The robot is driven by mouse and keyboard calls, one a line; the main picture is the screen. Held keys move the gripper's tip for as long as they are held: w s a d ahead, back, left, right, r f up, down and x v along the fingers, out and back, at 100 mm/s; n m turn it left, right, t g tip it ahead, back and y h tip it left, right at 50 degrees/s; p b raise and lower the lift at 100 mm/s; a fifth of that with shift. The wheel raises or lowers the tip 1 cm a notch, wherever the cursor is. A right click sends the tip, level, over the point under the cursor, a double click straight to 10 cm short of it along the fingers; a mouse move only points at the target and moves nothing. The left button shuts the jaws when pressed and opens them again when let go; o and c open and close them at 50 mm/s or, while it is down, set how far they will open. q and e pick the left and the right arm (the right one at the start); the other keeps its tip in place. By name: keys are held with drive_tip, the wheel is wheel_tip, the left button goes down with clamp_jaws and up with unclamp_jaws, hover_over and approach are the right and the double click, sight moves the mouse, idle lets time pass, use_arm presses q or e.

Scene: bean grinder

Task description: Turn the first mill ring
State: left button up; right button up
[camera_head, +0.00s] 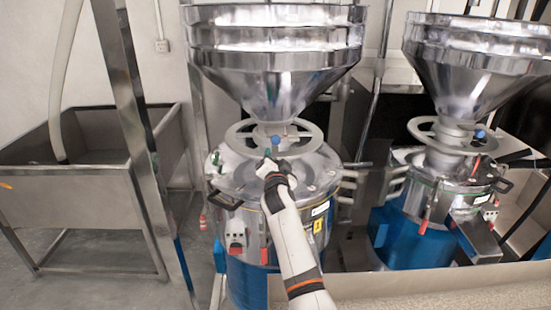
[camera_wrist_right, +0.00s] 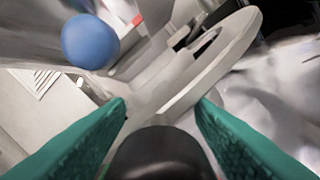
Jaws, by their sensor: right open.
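The first mill's ring (camera_head: 232,135) is a pale grey wheel around the neck below the left steel hopper. A blue ball knob (camera_head: 276,140) shows at its front. My right gripper (camera_head: 269,158) is at the front of the ring, just below the knob. In the right wrist view its green fingers (camera_wrist_right: 163,108) are apart, with nothing clearly held between them. The ring (camera_wrist_right: 225,62) shows beyond the fingertips, and the blue knob (camera_wrist_right: 90,41) is at the upper left, outside the fingers. I cannot tell whether a finger touches the ring. My left gripper is not in view.
The first hopper (camera_head: 275,75) rises close above the ring. A second mill with its own ring (camera_head: 420,128) and blue knob (camera_head: 480,134) stands to the right. A steel bin (camera_head: 75,195) stands at the left. A pale ledge (camera_head: 430,288) crosses the lower right.

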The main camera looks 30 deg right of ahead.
drive_tip(key=shift+w+d, duration=0.15)
drive_tip(key=shift+w, duration=0.15)
drive_tip(key=shift+c, duration=0.6)
clamp_jaws()
drive_tip(key=shift+s+d, duration=0.1)
